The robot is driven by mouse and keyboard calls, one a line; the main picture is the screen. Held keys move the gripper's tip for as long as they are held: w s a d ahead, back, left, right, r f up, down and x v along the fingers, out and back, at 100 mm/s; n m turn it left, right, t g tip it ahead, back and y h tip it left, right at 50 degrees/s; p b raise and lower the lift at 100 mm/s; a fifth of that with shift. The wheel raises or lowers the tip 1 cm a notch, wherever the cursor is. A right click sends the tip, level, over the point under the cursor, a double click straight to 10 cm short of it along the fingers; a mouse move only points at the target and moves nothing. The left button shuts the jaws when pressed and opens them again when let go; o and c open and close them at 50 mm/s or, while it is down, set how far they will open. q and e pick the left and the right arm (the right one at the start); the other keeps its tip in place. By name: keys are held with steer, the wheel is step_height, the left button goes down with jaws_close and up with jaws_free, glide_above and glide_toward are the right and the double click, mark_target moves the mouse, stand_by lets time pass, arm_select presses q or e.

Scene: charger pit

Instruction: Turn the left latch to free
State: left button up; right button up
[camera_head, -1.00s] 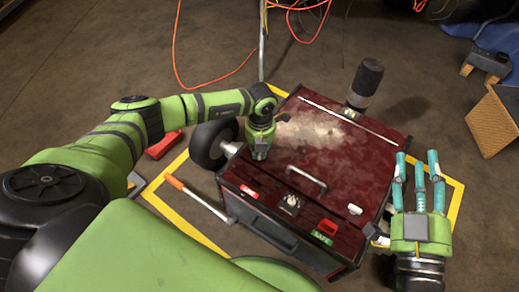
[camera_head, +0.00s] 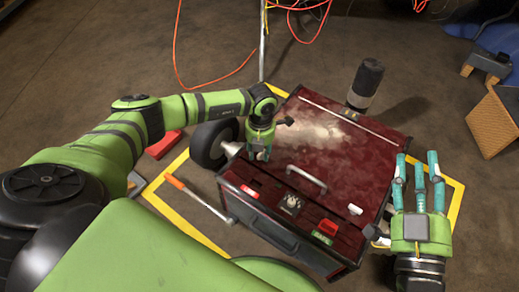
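The dark red box (camera_head: 375,178) stands on the floor with a metal handle (camera_head: 307,178) on its lid. A small pale latch (camera_head: 355,209) sits near the lid's right front corner. I see no left latch; the spot at the lid's left edge is covered by my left gripper. My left gripper (camera_head: 260,154) points down at that edge, close to the lid; whether it touches or holds something cannot be told. My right gripper (camera_head: 418,172) is to the right of the box, its teal fingers spread and empty.
A black wheel (camera_head: 211,146) is at the box's left side. An orange-handled lever (camera_head: 197,198) sticks out front left. A dark cylinder (camera_head: 366,82) stands at the back. The front panel has a dial (camera_head: 291,203) and a red switch (camera_head: 328,227). Yellow tape (camera_head: 453,208) frames the floor area.

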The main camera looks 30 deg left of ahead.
arm_select(q)
steer(key=shift+w+r, duration=0.15)
steer(key=shift+r, duration=0.4)
step_height(320, 180, up, 11)
steer(key=shift+w, duration=0.1)
stand_by(0.4)
